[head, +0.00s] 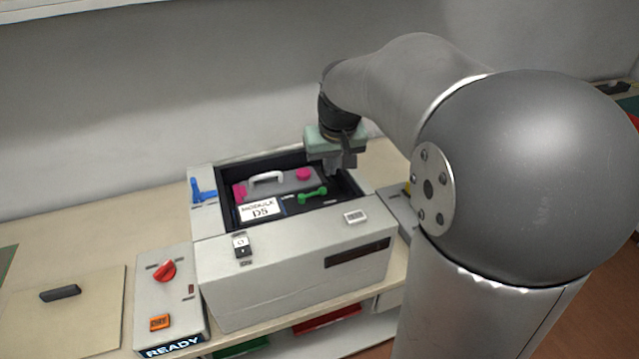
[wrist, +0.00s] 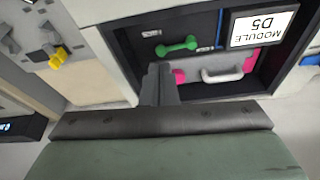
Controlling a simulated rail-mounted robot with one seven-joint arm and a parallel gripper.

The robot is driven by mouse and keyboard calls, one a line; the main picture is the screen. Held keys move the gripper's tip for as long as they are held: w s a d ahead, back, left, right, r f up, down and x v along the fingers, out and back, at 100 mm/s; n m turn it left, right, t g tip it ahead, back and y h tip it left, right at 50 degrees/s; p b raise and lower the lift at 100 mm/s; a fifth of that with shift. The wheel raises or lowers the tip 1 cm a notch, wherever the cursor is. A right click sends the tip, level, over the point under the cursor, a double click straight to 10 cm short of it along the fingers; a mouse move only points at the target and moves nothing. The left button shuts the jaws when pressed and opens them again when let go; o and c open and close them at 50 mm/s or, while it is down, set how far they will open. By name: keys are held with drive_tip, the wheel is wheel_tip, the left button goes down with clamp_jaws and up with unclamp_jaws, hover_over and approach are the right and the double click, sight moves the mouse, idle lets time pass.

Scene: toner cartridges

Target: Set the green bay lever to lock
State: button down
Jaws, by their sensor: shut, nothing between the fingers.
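The green bay lever (head: 313,195) is a small dumbbell-shaped handle inside the open bay of the grey machine (head: 300,270). In the wrist view my gripper (wrist: 158,72) is shut and empty, below and left of the lever. The lock marks are too small to read.
The module has a white handle (head: 267,178), pink parts and a "MODULE D5" label (head: 259,210). A blue lever (head: 205,191) stands on the machine's left rim. A control box with a red knob (head: 165,271) is at left. The dark bay walls surround the lever.

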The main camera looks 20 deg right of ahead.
sight(313, 195)
drive_tip(key=p+x, duration=0.1)
drive_tip(key=x, duration=0.9)
drive_tip(key=shift+a, duration=0.1)
idle(0.4)
